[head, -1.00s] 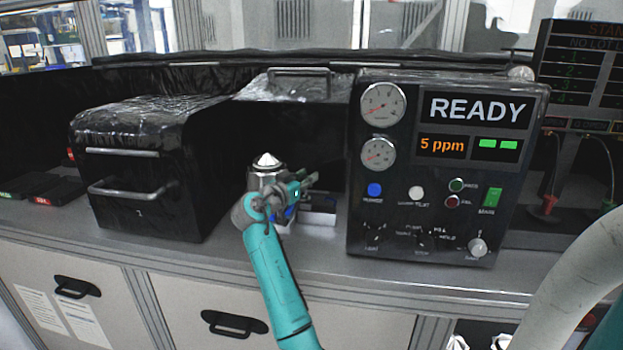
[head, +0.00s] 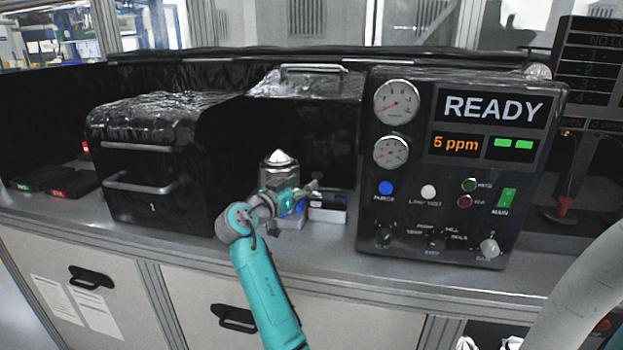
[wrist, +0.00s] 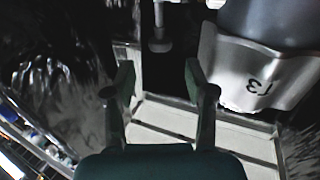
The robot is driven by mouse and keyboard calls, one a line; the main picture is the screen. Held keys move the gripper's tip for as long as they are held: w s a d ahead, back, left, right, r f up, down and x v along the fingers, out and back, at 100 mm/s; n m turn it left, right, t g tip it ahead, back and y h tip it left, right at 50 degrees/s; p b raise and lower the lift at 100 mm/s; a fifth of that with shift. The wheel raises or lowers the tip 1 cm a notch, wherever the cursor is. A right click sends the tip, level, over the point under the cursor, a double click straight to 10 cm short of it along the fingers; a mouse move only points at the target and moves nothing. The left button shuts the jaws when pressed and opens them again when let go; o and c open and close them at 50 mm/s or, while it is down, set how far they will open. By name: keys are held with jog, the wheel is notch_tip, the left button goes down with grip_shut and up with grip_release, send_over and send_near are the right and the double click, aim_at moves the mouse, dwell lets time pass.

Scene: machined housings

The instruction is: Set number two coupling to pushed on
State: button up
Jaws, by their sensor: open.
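My gripper (head: 306,192) is in front of a bright metal housing with a conical top (head: 281,170), in the bay between the black hood and the control panel. In the wrist view my gripper (wrist: 160,70) is open, with nothing between its two fingers. The housing's lower part (wrist: 255,75), with dark markings, stands to the right of the fingers, apart from them. A short grey rod-like fitting (wrist: 160,30) hangs beyond the fingertips near the top centre. I cannot tell whether it is the number two coupling, and no coupling number is readable.
A pale slotted base (wrist: 200,135) lies below the fingers. The black hood with handles (head: 150,170) stands left of the bay. The control panel (head: 455,165) reads READY and 5 ppm and stands close on the right. The grey bench edge (head: 330,262) is clear in front.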

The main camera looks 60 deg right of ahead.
jog(key=shift+a, duration=2.2)
jog(key=shift+a, duration=0.1)
